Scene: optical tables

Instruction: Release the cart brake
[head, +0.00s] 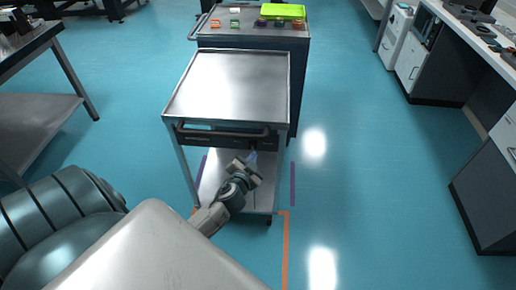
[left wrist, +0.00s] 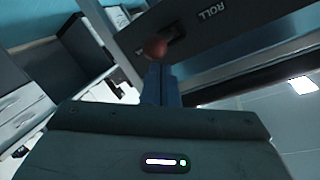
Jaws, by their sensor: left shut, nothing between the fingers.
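The cart (head: 228,88) has a bare steel top, a dark front panel with a handle bar (head: 222,134) and a lower shelf. My left gripper (head: 252,157) is in front of the cart, just below the right part of that panel. In the left wrist view its fingers (left wrist: 160,80) are shut with nothing between them. A reddish round knob (left wrist: 155,48) shows right at the fingertips, against a dark panel (left wrist: 230,25) marked "ROLL". I cannot tell whether the fingers touch the knob. The rest of the brake lever is hidden. My right gripper is not in view.
A dark cabinet (head: 301,75) stands close behind the cart, with a green tray (head: 283,11) and several small items on top. Benches stand at left (head: 40,110) and right (head: 470,105). Orange tape (head: 285,250) and purple strips (head: 293,184) mark the floor. Open floor lies right of the cart.

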